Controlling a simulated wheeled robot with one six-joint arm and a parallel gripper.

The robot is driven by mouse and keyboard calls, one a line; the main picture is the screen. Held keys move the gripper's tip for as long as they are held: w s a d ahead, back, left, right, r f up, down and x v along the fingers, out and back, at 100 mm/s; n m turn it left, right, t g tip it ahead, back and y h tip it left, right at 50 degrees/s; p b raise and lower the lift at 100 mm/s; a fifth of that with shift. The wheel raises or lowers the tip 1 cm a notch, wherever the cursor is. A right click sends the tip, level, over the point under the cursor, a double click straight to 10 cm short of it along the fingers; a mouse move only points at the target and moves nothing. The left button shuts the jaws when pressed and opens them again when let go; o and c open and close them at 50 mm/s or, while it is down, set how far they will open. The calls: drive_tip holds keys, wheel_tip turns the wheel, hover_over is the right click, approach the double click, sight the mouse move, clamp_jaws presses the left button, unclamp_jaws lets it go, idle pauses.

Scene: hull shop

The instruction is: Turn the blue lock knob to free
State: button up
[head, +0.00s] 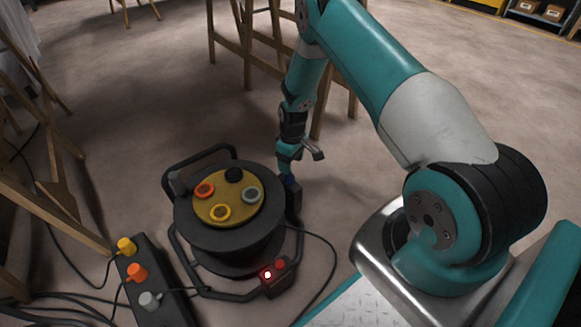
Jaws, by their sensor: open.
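A black cable reel (233,238) stands on the floor in a tubular frame, left of my arm. A small patch of blue, which looks like the blue lock knob (291,180), shows at the reel's right side, by a dark block on the frame. My gripper (288,174) is right at this blue patch, pointing down. It is open; its fingers are small and partly hidden here. I cannot tell whether they touch the knob or stand around it, nor which way the knob is turned.
The reel's yellow face (234,208) carries orange, yellow, grey and black sockets. A red light (267,274) glows at its base. A black power strip (146,270) with coloured plugs lies left, with loose cables. Wooden trestles (247,45) stand behind.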

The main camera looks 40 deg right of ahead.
sight(292, 174)
wheel_tip(292, 174, up, 11)
drive_tip(key=p, duration=0.4)
drive_tip(key=shift+d, duration=0.35)
drive_tip(key=shift+w, duration=0.1)
drive_tip(key=s+a+r+n+y+p, duration=0.1)
drive_tip(key=s+a+r, duration=0.2)
drive_tip(key=a+r, duration=0.7)
drive_tip(key=s+a+r+y+p, duration=0.15)
drive_tip(key=a+r, duration=0.35)
drive_tip(key=r, duration=0.8)
drive_tip(key=s+a+r+n+p, duration=0.1)
drive_tip(key=s+a+r, duration=0.2)
drive_tip(key=s+r, duration=0.35)
drive_tip(key=s+a+r+p, duration=0.1)
drive_tip(key=s+a+r, duration=0.3)
drive_tip(key=s, duration=0.5)
drive_tip(key=s+a+r+n+p, duration=0.1)
drive_tip(key=s+a+r, duration=0.2)
drive_tip(key=s+r, duration=0.35)
wheel_tip(292, 174, up, 36)
drive_tip(key=s+p, duration=0.2)
drive_tip(key=p, duration=3.5)
drive_tip(key=shift+a+y+p, duration=0.25)
drive_tip(key=shift+y+p, duration=0.1)
drive_tip(key=shift+y, duration=0.1)
